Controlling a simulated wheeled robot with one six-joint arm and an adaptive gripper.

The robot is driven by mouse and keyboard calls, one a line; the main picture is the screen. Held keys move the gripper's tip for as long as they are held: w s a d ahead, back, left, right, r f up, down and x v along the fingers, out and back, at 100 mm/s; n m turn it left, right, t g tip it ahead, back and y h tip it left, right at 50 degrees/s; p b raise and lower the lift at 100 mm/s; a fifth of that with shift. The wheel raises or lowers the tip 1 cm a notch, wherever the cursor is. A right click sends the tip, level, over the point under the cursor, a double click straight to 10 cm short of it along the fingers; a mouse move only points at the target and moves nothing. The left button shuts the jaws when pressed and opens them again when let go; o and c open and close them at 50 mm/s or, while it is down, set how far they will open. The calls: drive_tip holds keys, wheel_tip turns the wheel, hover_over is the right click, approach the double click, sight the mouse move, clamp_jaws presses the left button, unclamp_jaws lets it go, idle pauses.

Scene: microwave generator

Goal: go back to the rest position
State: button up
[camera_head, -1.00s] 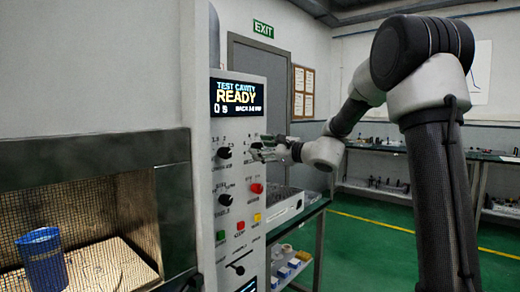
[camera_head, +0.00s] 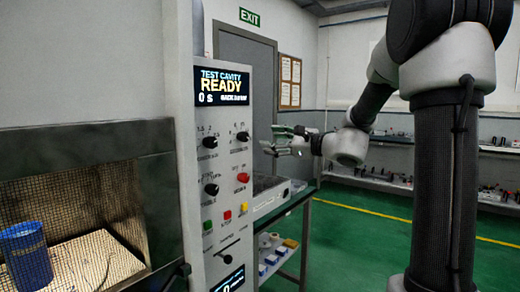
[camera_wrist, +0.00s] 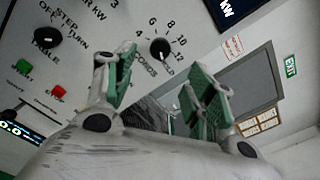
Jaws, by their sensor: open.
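My gripper (camera_head: 278,140) is open and empty, in front of and to the right of the microwave generator's control panel (camera_head: 221,130). A gap shows between its fingers and the panel in the head view. In the wrist view, its two green-padded fingers (camera_wrist: 160,90) are spread apart, with nothing between them. Behind them the panel shows black knobs (camera_wrist: 160,49), a green button (camera_wrist: 20,68) and a red button (camera_wrist: 58,92). My arm reaches in from the right of the head view. The panel's display (camera_head: 221,86) reads TEST CAVITY READY, 0 s.
A cavity with a mesh door (camera_head: 95,215) is at the left, with a blue container (camera_head: 26,255) on a pale board inside. A bench (camera_head: 285,205) stands beside the panel, with small items on a lower shelf. Green floor (camera_head: 350,230) lies open to the right.

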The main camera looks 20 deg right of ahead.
drive_tip(key=s+f+n+g+h, duration=0.2)
drive_tip(key=s+f+n+g, duration=0.75)
drive_tip(key=s+f, duration=0.65)
drive_tip(key=s+d+r+n+h, duration=0.1)
drive_tip(key=s+d+n+h, duration=0.3)
drive_tip(key=s, duration=0.5)
drive_tip(key=s+d+r+n+h, duration=0.2)
drive_tip(key=s+d+n+h, duration=0.2)
drive_tip(key=s+n, duration=0.4)
drive_tip(key=shift+s+g+h, duration=0.3)
drive_tip(key=shift+s+g, duration=0.05)
drive_tip(key=shift+s, duration=0.45)
drive_tip(key=shift+d, duration=0.1)
